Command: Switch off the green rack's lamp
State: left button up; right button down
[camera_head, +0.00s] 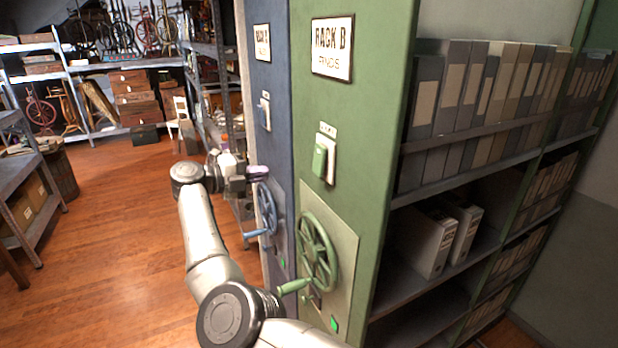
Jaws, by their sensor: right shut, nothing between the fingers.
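The green rack (372,60) stands at the centre right, with a "RACK B" sign on its end panel. Its lamp switch (319,160) is a green rocker on a pale plate below the sign, under a small label too small to read. I cannot tell which way the rocker is tipped. My right gripper (262,173) is shut and empty, in front of the blue rack's end panel. It is to the left of the switch and slightly lower, apart from it. My left gripper is not in view.
The blue rack (276,75) stands left of the green one, with its own switch (264,114) and blue handwheel (267,208). A green handwheel (318,252) with a protruding handle sits below the lamp switch. Wooden floor (110,230) is clear at left.

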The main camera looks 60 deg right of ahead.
jog(key=shift+a+y, duration=0.3)
jog(key=p, duration=0.3)
send_near(317, 169)
jog(key=x, duration=0.7)
jog(key=shift+s+d+r, duration=0.1)
jog(key=shift+s+d, duration=0.05)
jog(key=shift+d+b, duration=0.1)
jog(key=shift+b, duration=0.2)
